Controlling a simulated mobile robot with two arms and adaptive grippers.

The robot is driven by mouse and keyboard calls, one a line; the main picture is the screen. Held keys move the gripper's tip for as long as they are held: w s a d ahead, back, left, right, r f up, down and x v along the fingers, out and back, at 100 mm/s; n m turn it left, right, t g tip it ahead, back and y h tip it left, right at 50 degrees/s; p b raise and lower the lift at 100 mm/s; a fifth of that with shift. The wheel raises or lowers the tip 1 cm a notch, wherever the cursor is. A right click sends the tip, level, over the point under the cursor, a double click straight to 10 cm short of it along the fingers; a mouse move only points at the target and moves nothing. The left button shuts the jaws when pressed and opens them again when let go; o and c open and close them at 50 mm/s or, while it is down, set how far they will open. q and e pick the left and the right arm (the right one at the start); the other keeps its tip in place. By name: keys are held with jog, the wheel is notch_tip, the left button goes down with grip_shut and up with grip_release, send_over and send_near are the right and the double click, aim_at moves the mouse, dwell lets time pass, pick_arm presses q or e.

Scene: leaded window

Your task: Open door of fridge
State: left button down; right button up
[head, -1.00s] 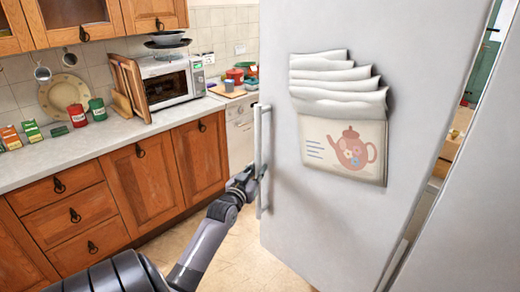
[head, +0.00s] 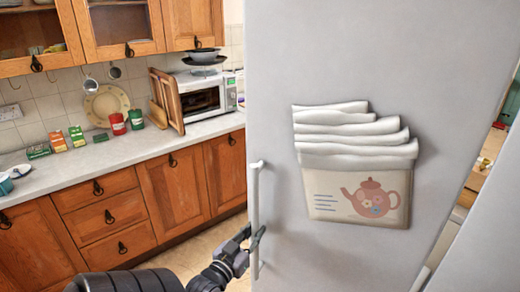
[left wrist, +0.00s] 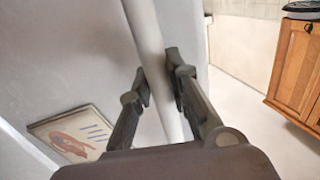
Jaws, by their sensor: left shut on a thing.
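The fridge door (head: 350,60) is a large light grey panel filling the right half of the head view. It stands ajar, with a gap at its right side showing the room behind. Its white vertical bar handle (head: 254,215) runs along the door's left edge. My left gripper (head: 256,240) is at the lower part of the handle, shut on it. In the left wrist view the handle (left wrist: 147,40) passes between the two fingers of the left gripper (left wrist: 158,82). My right gripper is not in view.
A holder with a teapot picture and folded cloths (head: 357,205) hangs on the door. Wooden cabinets (head: 110,215) with a worktop (head: 120,147) and a microwave (head: 205,93) stand at the left. Some floor (head: 205,258) shows between cabinets and door.

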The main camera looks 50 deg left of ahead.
pick_arm(q)
jog(key=s+d+n+y+p, duration=0.1)
jog(key=s+d+y, duration=0.1)
jog(key=s+d, duration=0.2)
jog(key=shift+s+d+n+g+p, duration=0.25)
jog(key=shift+s+n+g+p, duration=0.05)
jog(key=shift+s+g+p, duration=0.1)
jog(key=c, duration=1.5)
grip_release()
jog(key=shift+w, duration=0.1)
jog(key=shift+v, duration=4.15)
jog(key=shift+w, duration=0.1)
